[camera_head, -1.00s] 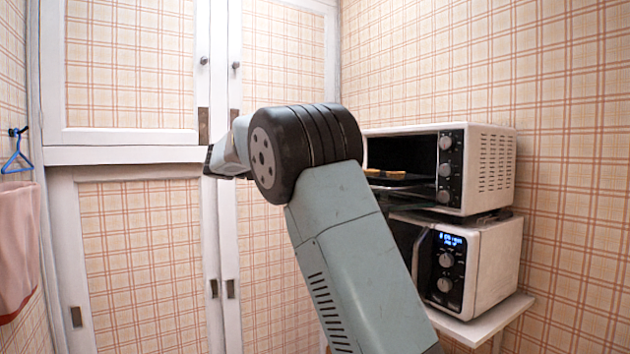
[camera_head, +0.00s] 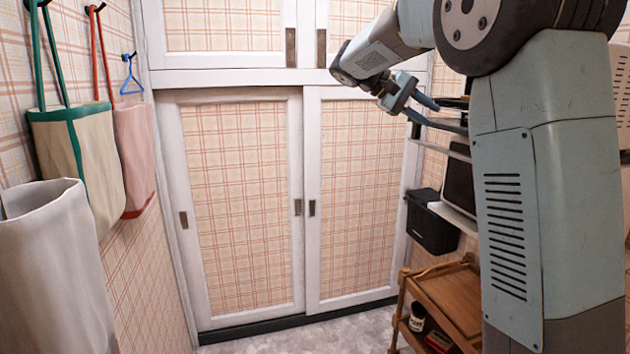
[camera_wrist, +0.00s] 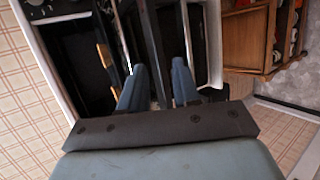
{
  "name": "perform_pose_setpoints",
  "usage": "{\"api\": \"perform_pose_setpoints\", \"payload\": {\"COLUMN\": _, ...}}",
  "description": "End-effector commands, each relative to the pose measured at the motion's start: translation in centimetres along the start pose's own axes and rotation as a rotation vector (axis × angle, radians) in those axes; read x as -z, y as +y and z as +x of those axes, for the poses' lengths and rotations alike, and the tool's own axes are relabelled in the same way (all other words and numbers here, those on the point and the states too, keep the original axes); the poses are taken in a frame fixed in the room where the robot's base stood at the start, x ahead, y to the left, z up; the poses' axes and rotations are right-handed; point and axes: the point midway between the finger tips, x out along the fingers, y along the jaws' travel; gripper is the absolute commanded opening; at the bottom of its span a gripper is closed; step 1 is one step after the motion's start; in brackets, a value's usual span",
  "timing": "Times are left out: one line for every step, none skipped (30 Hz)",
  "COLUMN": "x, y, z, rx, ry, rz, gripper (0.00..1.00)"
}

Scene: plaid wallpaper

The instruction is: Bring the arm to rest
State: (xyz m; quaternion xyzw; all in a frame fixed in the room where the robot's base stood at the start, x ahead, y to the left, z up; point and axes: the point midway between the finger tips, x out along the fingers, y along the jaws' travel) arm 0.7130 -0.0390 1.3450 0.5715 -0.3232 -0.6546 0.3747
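My gripper (camera_head: 438,115) is at the end of my bent arm, upper right of the head view, in front of the oven area. In the wrist view my gripper (camera_wrist: 159,66) has its two blue-grey fingers apart, with a clear gap between them. No object is held between them. Behind the fingers lies the dark open front of the upper oven (camera_wrist: 75,60), with yellowish food pieces (camera_wrist: 104,55) at its left. In the head view my arm hides most of the ovens.
A wooden cart (camera_head: 445,300) stands low beside my arm. A black box (camera_head: 432,222) is above it. Sliding cupboard doors (camera_head: 240,200) fill the back. Bags (camera_head: 75,160) hang on the left wall. The middle floor (camera_head: 300,330) looks clear.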

Motion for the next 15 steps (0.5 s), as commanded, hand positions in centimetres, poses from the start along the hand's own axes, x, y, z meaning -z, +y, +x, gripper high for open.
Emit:
{"api": "perform_pose_setpoints", "payload": {"x": -1.4, "y": 0.0, "z": 1.1, "rx": 0.05, "ry": 0.016, "rz": -0.005, "gripper": 0.31}}
{"api": "perform_pose_setpoints", "payload": {"x": -2.0, "y": -0.1, "z": 1.6, "rx": 0.079, "ry": 0.026, "rz": -0.009, "gripper": 0.31}}
{"api": "perform_pose_setpoints", "payload": {"x": -2.9, "y": -0.4, "z": 2.3, "rx": 0.118, "ry": 0.041, "rz": -0.012, "gripper": 0.31}}
{"api": "perform_pose_setpoints", "payload": {"x": -3.6, "y": -0.6, "z": 2.8, "rx": 0.146, "ry": 0.053, "rz": -0.015, "gripper": 0.31}}
{"api": "perform_pose_setpoints", "payload": {"x": -4.3, "y": -0.9, "z": 3.3, "rx": 0.175, "ry": 0.063, "rz": -0.017, "gripper": 0.31}}
{"api": "perform_pose_setpoints", "payload": {"x": -5.2, "y": -1.2, "z": 3.8, "rx": 0.213, "ry": 0.079, "rz": -0.018, "gripper": 0.31}}
{"api": "perform_pose_setpoints", "payload": {"x": -5.9, "y": -1.5, "z": 4.2, "rx": 0.24, "ry": 0.093, "rz": -0.019, "gripper": 0.31}}
{"api": "perform_pose_setpoints", "payload": {"x": -6.7, "y": -1.8, "z": 4.5, "rx": 0.268, "ry": 0.104, "rz": -0.019, "gripper": 0.31}}
{"api": "perform_pose_setpoints", "payload": {"x": -7.6, "y": -2.3, "z": 5.0, "rx": 0.304, "ry": 0.121, "rz": -0.018, "gripper": 0.31}}
{"api": "perform_pose_setpoints", "payload": {"x": -8.3, "y": -2.6, "z": 5.3, "rx": 0.33, "ry": 0.133, "rz": -0.017, "gripper": 0.31}}
{"api": "perform_pose_setpoints", "payload": {"x": -9.1, "y": -2.9, "z": 5.5, "rx": 0.357, "ry": 0.146, "rz": -0.015, "gripper": 0.31}}
{"api": "perform_pose_setpoints", "payload": {"x": -10.0, "y": -3.5, "z": 5.8, "rx": 0.392, "ry": 0.164, "rz": -0.012, "gripper": 0.31}}
{"api": "perform_pose_setpoints", "payload": {"x": -10.7, "y": -3.9, "z": 6.1, "rx": 0.418, "ry": 0.175, "rz": -0.009, "gripper": 0.31}}
{"api": "perform_pose_setpoints", "payload": {"x": -11.4, "y": -4.2, "z": 6.3, "rx": 0.442, "ry": 0.189, "rz": -0.004, "gripper": 0.31}}
{"api": "perform_pose_setpoints", "payload": {"x": -12.4, "y": -4.8, "z": 6.5, "rx": 0.475, "ry": 0.207, "rz": 0.002, "gripper": 0.31}}
